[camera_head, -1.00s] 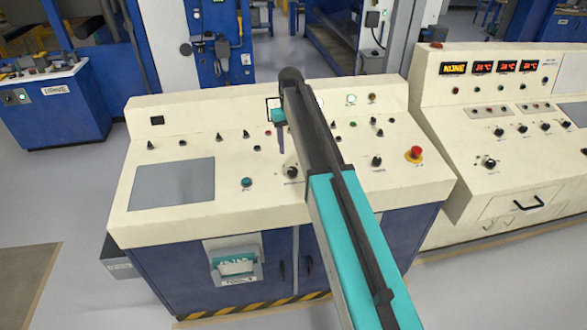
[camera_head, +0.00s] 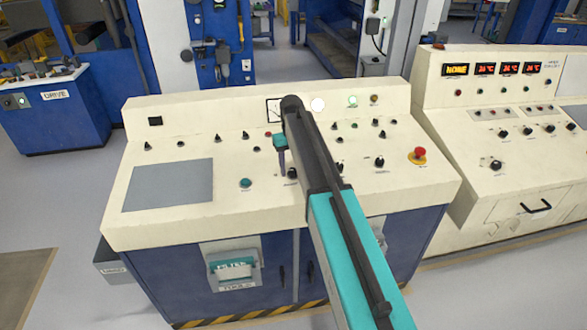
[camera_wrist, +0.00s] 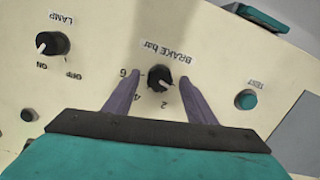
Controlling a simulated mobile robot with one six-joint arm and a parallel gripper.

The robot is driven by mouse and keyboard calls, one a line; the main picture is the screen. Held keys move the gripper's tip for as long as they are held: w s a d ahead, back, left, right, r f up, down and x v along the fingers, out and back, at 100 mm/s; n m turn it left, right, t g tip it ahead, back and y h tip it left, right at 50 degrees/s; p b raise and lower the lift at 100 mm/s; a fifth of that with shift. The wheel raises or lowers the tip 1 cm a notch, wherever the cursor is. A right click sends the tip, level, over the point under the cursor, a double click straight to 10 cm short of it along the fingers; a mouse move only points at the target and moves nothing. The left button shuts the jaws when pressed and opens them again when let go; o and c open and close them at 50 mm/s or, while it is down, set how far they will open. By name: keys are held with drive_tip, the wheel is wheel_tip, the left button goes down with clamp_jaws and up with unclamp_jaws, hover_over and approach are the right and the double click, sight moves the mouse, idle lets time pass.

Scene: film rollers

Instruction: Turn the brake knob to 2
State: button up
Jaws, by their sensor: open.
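The brake knob (camera_wrist: 160,78) is black and sits on the cream panel under the upside-down label "BRAKE bar" in the wrist view. The numbers 6, 4 and 2 are printed around it. A small pale mark on the knob appears toward its lower right; its exact reading is hard to tell. My gripper (camera_wrist: 160,80) is open, with one purple finger on each side of the knob and visible gaps between. In the head view, the knob (camera_head: 292,173) shows beside the tip of my gripper (camera_head: 282,162); my arm covers the panel to its right.
A black lamp switch (camera_wrist: 53,44) and a green TEST button (camera_wrist: 246,99) flank the knob in the wrist view. A red emergency button (camera_head: 418,154) is at the console's right. A grey plate (camera_head: 168,186) lies flat at left.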

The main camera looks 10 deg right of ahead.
drive_tip(key=c, duration=1.1)
drive_tip(key=shift+o, duration=0.3)
drive_tip(key=shift+m, duration=0.4)
drive_tip(key=m+b, duration=0.1)
drive_tip(key=m, duration=0.3)
drive_tip(key=shift+d, duration=0.15)
drive_tip(key=m+y+b, duration=0.1)
drive_tip(key=m, duration=0.4)
drive_tip(key=o, duration=1)
